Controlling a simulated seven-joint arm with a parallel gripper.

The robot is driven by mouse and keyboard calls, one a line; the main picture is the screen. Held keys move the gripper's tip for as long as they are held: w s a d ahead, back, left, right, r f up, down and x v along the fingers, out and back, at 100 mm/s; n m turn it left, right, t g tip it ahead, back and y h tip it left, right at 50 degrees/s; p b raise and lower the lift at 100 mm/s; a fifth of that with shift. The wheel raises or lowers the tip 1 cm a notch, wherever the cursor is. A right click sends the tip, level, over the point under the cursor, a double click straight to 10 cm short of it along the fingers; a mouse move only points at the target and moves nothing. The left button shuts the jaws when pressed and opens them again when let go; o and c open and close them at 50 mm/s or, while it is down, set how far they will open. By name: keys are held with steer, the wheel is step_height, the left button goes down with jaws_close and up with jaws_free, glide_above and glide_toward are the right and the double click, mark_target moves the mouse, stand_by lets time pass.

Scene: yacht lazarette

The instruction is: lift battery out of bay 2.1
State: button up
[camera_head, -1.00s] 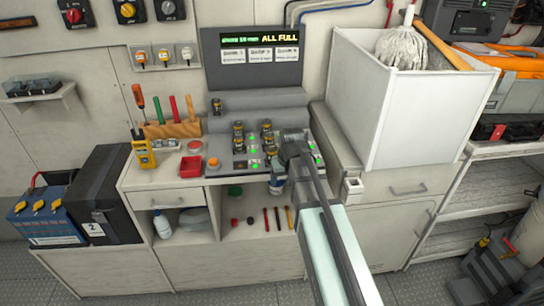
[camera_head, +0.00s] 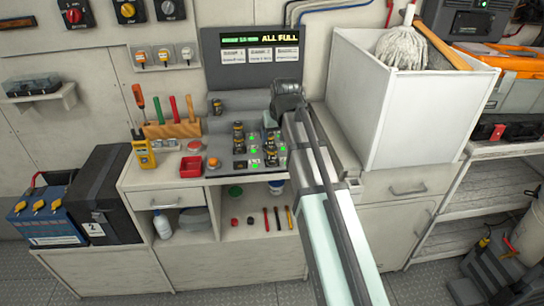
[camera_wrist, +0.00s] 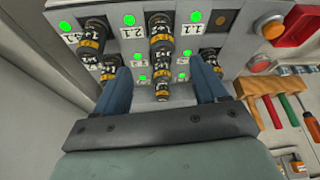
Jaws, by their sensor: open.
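The charging station (camera_head: 226,146) stands on the counter, with several dark, yellow-banded batteries in its sloped face. In the wrist view the label 2.1 (camera_wrist: 133,33) sits under a green light, between an upper left battery (camera_wrist: 92,35) and an upper middle battery (camera_wrist: 159,28). I cannot tell which of the two is in bay 2.1. My gripper (camera_wrist: 161,72) is open, its blue fingers wide apart. A lower middle battery (camera_wrist: 162,87) shows between the fingers, with a visible gap on each side. In the head view my gripper (camera_head: 270,120) is over the back right of the station, partly hidden.
The display (camera_head: 260,47) behind reads ALL FULL. Left are a red tray (camera_head: 190,166), an orange button (camera_head: 213,162) and a tool rack (camera_head: 172,129). A tall white bin (camera_head: 400,115) stands close on the right.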

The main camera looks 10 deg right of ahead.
mark_target(273, 148)
steer(key=shift+x, duration=5.3)
steer(key=shift+s+a, duration=0.15)
steer(key=shift+a, duration=0.05)
steer(key=shift+c, duration=0.3)
steer(key=c, duration=1.2)
